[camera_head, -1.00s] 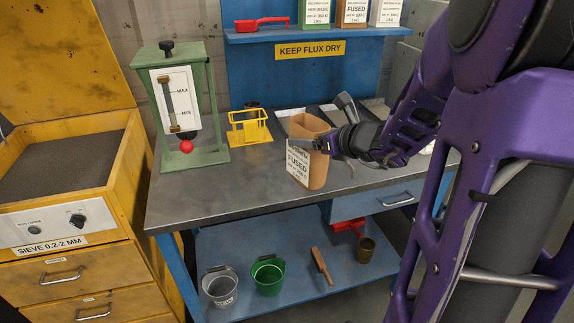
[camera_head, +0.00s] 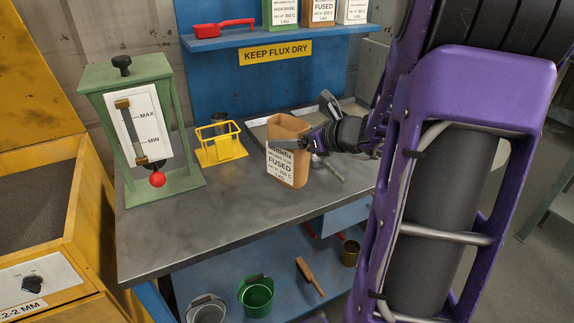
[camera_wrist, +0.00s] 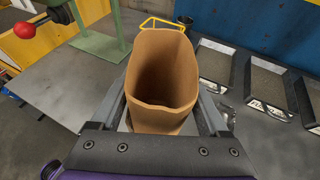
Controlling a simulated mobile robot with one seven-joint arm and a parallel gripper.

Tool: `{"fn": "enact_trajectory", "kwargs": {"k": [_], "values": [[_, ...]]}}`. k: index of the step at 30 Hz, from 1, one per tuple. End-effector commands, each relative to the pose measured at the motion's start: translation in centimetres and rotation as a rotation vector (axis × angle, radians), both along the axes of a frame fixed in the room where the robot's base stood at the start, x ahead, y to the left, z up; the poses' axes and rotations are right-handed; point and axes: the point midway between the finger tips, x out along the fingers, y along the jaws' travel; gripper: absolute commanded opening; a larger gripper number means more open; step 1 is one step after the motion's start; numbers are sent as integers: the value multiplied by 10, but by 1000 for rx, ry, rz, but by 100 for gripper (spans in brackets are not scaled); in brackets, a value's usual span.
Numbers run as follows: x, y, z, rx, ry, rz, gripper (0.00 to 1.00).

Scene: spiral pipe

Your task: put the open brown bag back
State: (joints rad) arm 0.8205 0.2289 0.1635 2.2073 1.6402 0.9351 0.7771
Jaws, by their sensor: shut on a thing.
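The open brown bag (camera_head: 287,165) has a white label reading FUSED and stands upright at the workbench's middle in the head view. Its open top faces the camera in the wrist view (camera_wrist: 163,75). My gripper (camera_head: 300,144) comes from the right and is shut on the bag's upper part. In the wrist view its two fingers lie along both sides of the bag (camera_wrist: 165,112). I cannot tell whether the bag's base touches the bench top. The blue shelf (camera_head: 290,36) at the back holds a green, a brown and a white bag, cut off at the picture's top.
A green hopper (camera_head: 140,130) with a red knob stands left on the bench (camera_head: 215,225). A red scoop (camera_head: 224,28) is on the shelf. The bench front is clear.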

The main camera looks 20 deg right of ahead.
Motion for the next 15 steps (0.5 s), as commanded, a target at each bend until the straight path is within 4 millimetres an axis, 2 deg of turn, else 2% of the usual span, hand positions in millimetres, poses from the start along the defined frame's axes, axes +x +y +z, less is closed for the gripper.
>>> {"fn": "enact_trajectory", "kwargs": {"k": [1, 7, 12, 15], "values": [[0, 0, -8, 2, 1, -1, 6], [0, 1, -24, 2, 1, 0, 6], [0, 1, -48, 2, 1, 0, 6], [0, 0, -50, 0, -1, 0, 6]]}}
